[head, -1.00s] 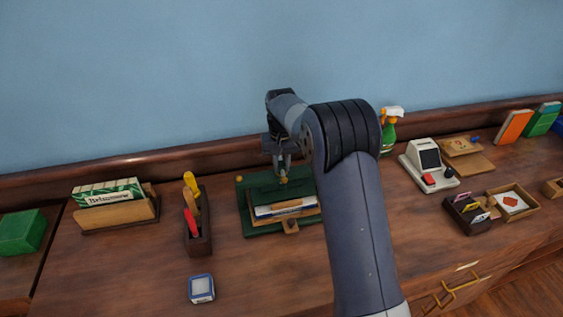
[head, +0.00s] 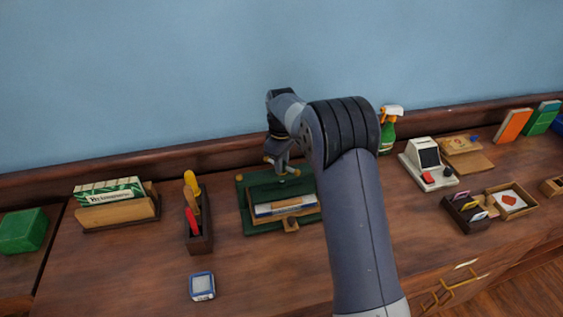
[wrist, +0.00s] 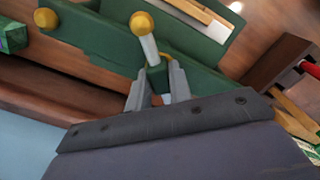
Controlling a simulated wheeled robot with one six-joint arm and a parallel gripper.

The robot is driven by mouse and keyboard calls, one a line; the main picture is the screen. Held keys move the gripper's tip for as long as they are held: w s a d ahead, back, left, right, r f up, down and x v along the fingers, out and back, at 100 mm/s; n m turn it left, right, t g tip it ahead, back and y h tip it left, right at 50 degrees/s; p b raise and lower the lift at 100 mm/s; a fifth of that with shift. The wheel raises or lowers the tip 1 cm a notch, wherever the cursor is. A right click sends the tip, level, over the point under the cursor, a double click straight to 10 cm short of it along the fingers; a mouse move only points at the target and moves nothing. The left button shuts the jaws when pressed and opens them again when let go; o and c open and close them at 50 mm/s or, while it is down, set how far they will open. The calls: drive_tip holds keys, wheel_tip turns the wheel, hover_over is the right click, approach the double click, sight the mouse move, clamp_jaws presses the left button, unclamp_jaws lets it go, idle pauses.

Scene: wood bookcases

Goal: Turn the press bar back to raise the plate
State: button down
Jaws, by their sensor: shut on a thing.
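The green press (head: 246,222) stands on the wooden top, left of my arm in the head view. A flat white-and-blue item with a tan strip (head: 285,207) lies in its front part. The press bar (wrist: 149,48) is a pale rod with a brass ball end, seen in the wrist view. My gripper (wrist: 158,82) is shut on the bar, below that ball. In the head view my gripper (head: 281,168) is over the back of the press, with brass ends at its sides. The plate's height cannot be told; my arm hides the press's right side.
A pen holder (head: 198,225) and a card rack (head: 118,208) stand left of the press. A small blue-and-white box (head: 202,286) lies in front. A green spray bottle (head: 388,132) and a white card machine (head: 428,165) stand to the right. The wall is close behind.

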drive_tip(key=shift+n, duration=0.5)
drive_tip(key=c, duration=1.3)
unclamp_jaws()
wheel_tip(320, 180, up, 11)
drive_tip(key=shift+f+b, duration=0.1)
drive_tip(key=shift+b, duration=0.5)
wheel_tip(320, 180, down, 11)
drive_tip(key=shift+r+p, duration=0.2)
drive_tip(key=shift+p, duration=0.45)
drive_tip(key=shift+f, duration=0.1)
